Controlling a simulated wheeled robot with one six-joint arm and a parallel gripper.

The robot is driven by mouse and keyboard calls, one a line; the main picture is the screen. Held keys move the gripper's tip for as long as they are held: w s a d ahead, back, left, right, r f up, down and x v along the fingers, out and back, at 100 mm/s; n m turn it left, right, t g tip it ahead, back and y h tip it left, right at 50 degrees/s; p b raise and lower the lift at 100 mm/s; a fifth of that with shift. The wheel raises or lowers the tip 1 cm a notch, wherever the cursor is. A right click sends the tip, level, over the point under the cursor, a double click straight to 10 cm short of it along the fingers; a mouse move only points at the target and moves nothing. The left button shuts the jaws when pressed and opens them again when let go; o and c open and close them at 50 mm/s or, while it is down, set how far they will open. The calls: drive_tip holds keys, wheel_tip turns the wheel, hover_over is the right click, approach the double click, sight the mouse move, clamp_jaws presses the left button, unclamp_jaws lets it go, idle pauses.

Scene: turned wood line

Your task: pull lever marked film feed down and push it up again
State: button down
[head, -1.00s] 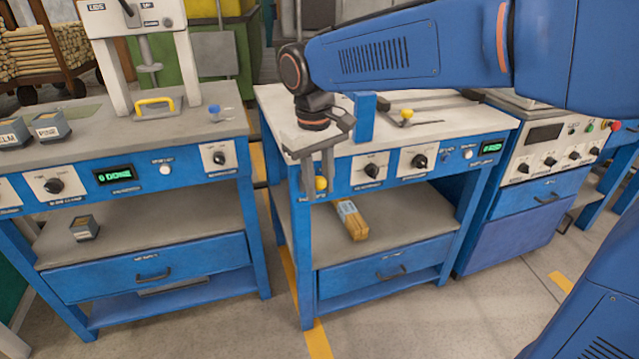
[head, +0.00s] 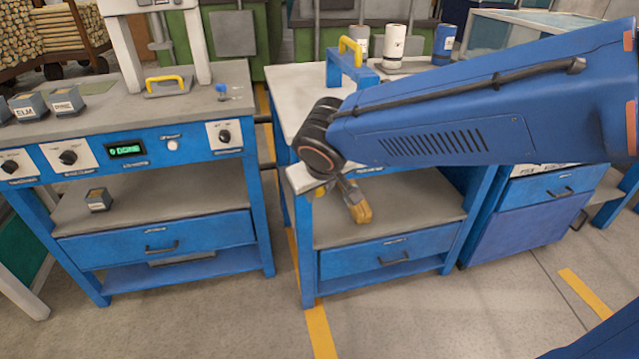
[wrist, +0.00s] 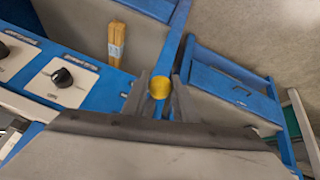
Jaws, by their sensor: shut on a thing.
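A yellow ball knob (wrist: 160,87) sits between the two fingers of my gripper (wrist: 161,94) in the wrist view. My gripper is shut on this lever knob at the front left corner of the middle blue bench. In the head view my arm covers most of the gripper (head: 331,190), and only a bit of yellow (head: 320,191) shows there. The lever's shaft and its film feed marking are hidden or too small to read.
A bundle of wooden sticks (head: 359,210) lies on the middle bench's lower shelf (head: 410,218). The left bench (head: 150,205) stands across a narrow gap and has a green display (head: 125,150). A blue frame with a yellow handle (head: 350,62) stands on the middle bench top.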

drive_tip(key=shift+w+a+f, duration=0.1)
drive_tip(key=shift+w+f, duration=0.15)
drive_tip(key=shift+f, duration=0.7)
drive_tip(key=shift+w+a+f, duration=0.1)
drive_tip(key=shift+w+f, duration=0.15)
drive_tip(key=shift+f, duration=0.7)
drive_tip(key=shift+w+f, duration=0.25)
drive_tip(key=shift+f, duration=0.8)
drive_tip(key=c, duration=1.4)
unclamp_jaws()
drive_tip(key=shift+a, duration=0.1)
drive_tip(key=shift+c, duration=0.2)
drive_tip(key=v, duration=1.7)
drive_tip(key=shift+r, duration=0.25)
